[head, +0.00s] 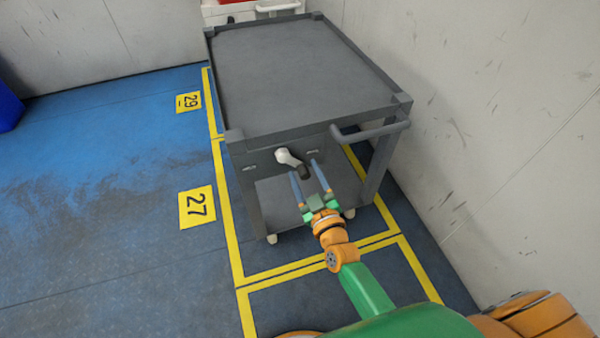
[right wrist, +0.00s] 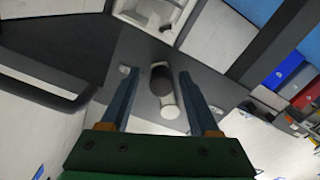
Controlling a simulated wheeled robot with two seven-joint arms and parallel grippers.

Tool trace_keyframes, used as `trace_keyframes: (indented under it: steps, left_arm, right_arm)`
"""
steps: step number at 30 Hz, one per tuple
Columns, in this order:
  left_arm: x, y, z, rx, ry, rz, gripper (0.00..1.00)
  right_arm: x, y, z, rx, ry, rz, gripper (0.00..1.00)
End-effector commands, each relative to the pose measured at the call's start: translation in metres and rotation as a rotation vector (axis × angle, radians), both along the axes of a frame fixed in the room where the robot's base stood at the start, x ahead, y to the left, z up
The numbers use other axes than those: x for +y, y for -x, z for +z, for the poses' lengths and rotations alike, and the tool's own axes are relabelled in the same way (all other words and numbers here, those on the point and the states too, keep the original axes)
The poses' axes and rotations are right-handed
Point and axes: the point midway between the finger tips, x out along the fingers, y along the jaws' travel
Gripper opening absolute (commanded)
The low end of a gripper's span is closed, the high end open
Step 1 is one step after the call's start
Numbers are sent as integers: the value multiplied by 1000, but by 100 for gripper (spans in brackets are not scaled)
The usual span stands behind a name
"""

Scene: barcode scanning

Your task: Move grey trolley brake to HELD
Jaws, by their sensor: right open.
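The grey trolley (head: 300,70) stands on the floor by the right-hand wall. On its front panel is the brake lever (head: 285,156), with a white hub and a dark grip pointing down and right. A small pale label sits on each side of it, too small to read. My right gripper (head: 304,167) is open at the panel, its blue fingers on either side of the dark grip. In the right wrist view, the lever (right wrist: 168,105) lies between the open fingers (right wrist: 158,74). I cannot tell whether they touch it. My left gripper is out of view.
The trolley's push handle (head: 370,130) juts out above and right of my gripper. A scuffed wall (head: 470,100) runs close along the right. A white trolley (head: 252,12) stands behind. Yellow lines and the blue floor (head: 90,200) lie clear at left.

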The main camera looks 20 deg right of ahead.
Motion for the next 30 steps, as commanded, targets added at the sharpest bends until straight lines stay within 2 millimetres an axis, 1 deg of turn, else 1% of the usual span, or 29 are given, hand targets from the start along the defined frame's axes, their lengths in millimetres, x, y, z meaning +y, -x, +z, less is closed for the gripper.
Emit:
trace_keyframes:
  steps: [1,3,10,11,12,14,15,17,30]
  left_arm:
    - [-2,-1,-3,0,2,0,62]
    - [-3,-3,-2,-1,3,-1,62]
    - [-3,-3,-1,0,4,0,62]
    - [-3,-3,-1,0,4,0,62]
    - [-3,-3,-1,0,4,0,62]
    - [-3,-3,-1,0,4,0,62]
    - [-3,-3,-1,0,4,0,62]
    - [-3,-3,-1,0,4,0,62]
    - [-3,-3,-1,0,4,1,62]
  right_arm:
    - [0,-6,-2,-2,-1,0,62]
    - [0,-10,-1,0,-1,0,62]
    - [1,-12,0,2,-1,0,62]
    - [1,-12,0,2,-1,0,54]
    - [1,-12,0,2,-1,0,43]
    - [1,-12,0,3,-1,1,27]
    - [1,-12,0,3,-1,1,16]
    - [1,-12,0,3,-1,1,0]
    - [0,-12,0,1,-2,0,0]
